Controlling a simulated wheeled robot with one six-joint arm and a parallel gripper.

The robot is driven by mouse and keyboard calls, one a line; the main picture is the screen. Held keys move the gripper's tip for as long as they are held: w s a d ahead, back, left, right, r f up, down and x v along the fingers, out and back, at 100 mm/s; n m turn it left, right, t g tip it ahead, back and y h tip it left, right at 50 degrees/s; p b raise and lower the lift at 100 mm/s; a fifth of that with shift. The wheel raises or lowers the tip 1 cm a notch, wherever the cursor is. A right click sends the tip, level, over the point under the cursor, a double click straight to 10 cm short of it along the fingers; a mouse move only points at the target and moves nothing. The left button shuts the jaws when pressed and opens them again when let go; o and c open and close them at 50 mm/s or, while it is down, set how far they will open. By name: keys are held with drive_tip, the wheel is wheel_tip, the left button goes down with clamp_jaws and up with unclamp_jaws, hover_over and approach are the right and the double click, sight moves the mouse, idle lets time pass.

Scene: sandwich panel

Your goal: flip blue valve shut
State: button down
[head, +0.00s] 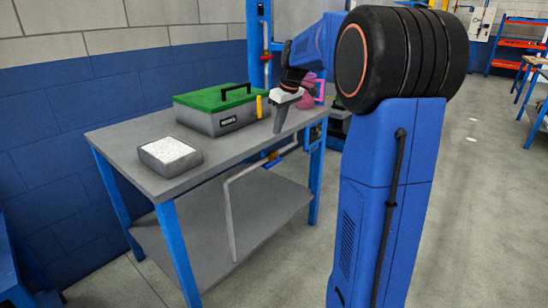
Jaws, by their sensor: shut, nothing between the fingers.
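The blue valve (272,163) is small in the head view, on a grey pipe (229,205) that runs beside the workbench and bends below its top. The set of its handle is too small to tell. My gripper (279,128) points down over the right part of the bench, its fingers shut and empty. In the picture its tips are above the valve and apart from it. Whether they are in front of the bench edge or over the top, I cannot tell.
The grey workbench (122,136) carries a green-lidded box (222,121), a grey tray of white material (140,151), a yellow object (259,107) and a pink object (318,88). A red handle (266,57) shows on a blue post behind.

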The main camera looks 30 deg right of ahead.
approach(270, 164)
drive_tip(key=d+x, duration=0.1)
drive_tip(key=x, duration=0.4)
drive_tip(key=shift+w+a+f, duration=0.15)
drive_tip(key=shift+a+f, duration=0.4)
